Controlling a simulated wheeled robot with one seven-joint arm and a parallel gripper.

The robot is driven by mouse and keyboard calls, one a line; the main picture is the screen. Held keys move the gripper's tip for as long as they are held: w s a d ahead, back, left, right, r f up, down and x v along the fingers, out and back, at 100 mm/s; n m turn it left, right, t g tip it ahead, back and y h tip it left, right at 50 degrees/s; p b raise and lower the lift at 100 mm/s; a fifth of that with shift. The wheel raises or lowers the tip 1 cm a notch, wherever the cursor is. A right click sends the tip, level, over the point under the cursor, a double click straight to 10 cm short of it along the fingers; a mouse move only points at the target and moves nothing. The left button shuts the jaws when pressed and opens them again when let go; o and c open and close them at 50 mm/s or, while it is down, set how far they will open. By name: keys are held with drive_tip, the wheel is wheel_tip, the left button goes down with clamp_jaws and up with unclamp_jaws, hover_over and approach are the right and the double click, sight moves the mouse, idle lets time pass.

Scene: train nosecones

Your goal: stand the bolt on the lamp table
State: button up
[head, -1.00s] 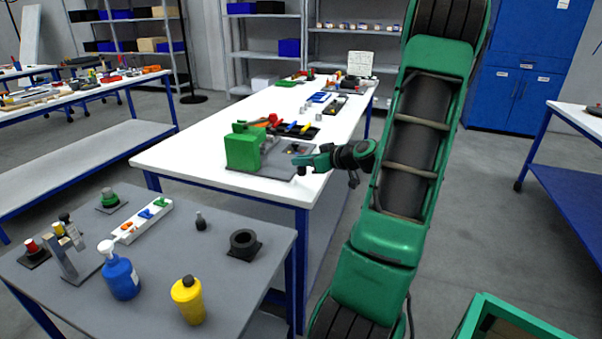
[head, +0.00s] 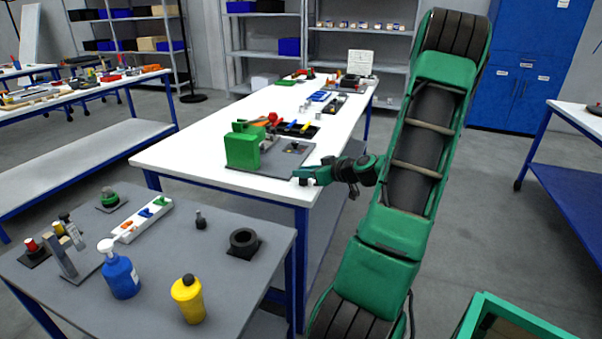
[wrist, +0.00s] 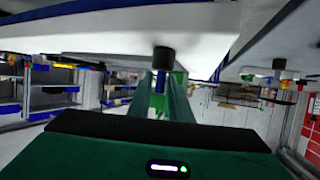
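My gripper (head: 303,177) is over the near right corner of the white table, pointing left. In the wrist view its two green fingers (wrist: 165,80) close in on a short black cylinder, which I take to be the bolt (wrist: 163,60). The bolt's full shape is hidden, and in the head view it is too small to make out well. The grey table (head: 180,275) at the lower left, with coloured lamp-like pieces on it, looks like the lamp table.
The grey table holds a blue pump bottle (head: 121,277), a yellow bottle (head: 188,302), a black ring on a plate (head: 243,243), a small black upright piece (head: 200,220) and a white strip (head: 143,220). Bare surface lies between them. A green block (head: 242,150) stands on the white table (head: 190,155).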

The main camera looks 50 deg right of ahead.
drive_tip(key=shift+o, duration=0.6)
drive_tip(key=shift+r, duration=0.2)
drive_tip(key=v, duration=1.2)
drive_tip(key=a+f+g+y, duration=0.3)
drive_tip(key=a+g, duration=0.5)
drive_tip(key=a, duration=0.8)
drive_tip(key=s+a+r+m+g+h, duration=0.1)
drive_tip(key=s+a+r+m+g, duration=0.1)
drive_tip(key=s, duration=0.6)
drive_tip(key=s+a+r+m+g+h, duration=0.1)
drive_tip(key=s+a+r+m+g, duration=0.1)
drive_tip(key=s+a, duration=0.5)
drive_tip(key=shift+s+m+g+h, duration=0.4)
drive_tip(key=shift+s+m+g, duration=0.45)
drive_tip(key=shift+m, duration=0.35)
drive_tip(key=shift+w+r, duration=0.1)
drive_tip(key=shift+w, duration=0.05)
